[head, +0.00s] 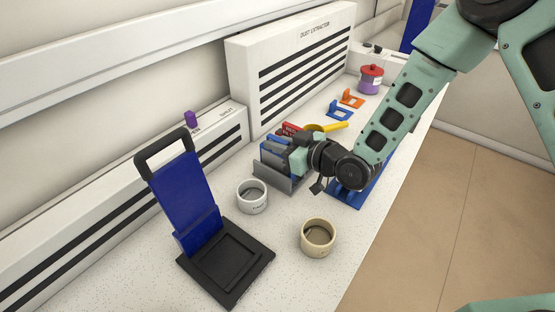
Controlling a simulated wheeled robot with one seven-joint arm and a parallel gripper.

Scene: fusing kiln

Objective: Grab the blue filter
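A grey rack (263,173) stands on the counter with upright blue plates (273,145) in it; one of these may be the blue filter. My gripper (296,155) is at the right side of this rack, close against the plates. Its fingertips are partly hidden among them, so I cannot tell whether they touch or hold one. A larger blue panel (186,194) leans upright in a black stand with a loop handle at the front left, well apart from my gripper.
A white cup (252,196) and a cream cup (318,238) stand in front of the rack. A blue item (346,194) lies under my arm. Behind are a red item (292,128), a yellow scoop (327,127), small blue and orange brackets, a red-lidded jar (370,80) and the dust extractor (303,65).

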